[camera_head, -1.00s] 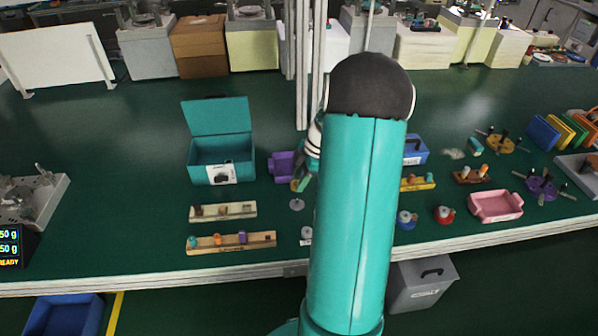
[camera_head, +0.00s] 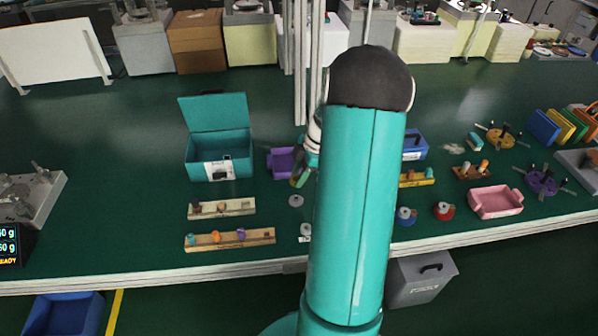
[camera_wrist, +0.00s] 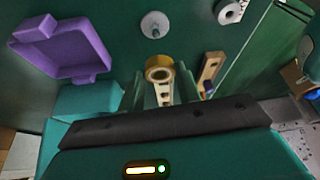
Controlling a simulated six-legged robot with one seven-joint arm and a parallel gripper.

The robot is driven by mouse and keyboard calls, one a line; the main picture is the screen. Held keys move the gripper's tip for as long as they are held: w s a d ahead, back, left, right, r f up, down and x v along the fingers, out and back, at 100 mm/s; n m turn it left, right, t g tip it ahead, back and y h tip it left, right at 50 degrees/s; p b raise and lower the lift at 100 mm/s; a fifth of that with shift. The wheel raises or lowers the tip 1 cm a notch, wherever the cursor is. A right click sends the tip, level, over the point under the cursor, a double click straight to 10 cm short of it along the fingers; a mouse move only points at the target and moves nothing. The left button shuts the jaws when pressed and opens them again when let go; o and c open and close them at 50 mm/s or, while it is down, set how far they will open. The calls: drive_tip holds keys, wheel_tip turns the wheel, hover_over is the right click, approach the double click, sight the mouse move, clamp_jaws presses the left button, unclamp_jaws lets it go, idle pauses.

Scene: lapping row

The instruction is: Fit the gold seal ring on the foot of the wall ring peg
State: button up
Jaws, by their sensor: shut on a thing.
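A gold seal ring (camera_wrist: 159,68) is held at the tips of my gripper (camera_wrist: 160,75) in the wrist view, between two teal fingers. In the head view my gripper (camera_head: 300,178) hangs over the table, partly hidden by my arm. A pale round base with a short upright peg (camera_wrist: 155,25) stands apart from the ring, above it in the wrist picture. The same base (camera_head: 296,200) shows in the head view, just in front of the gripper. A second pale round piece (camera_wrist: 230,11) lies farther right in the wrist view. No label shows which one is the wall ring peg.
A purple tray (camera_wrist: 65,50) lies left of the ring in the wrist view. A teal open box (camera_head: 219,171) stands left of the gripper in the head view. Two wooden racks (camera_head: 222,216) (camera_head: 230,247) lie in front of it. Bare green table surrounds the pale base.

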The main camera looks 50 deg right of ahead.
hover_over(299, 200)
drive_tip(key=shift+f, duration=2.55)
drive_tip(key=shift+f, duration=1.65)
drive_tip(key=o, duration=1.1)
drive_tip(key=shift+c, duration=0.2)
drive_tip(key=v, duration=1.4)
drive_tip(key=shift+w, duration=0.2)
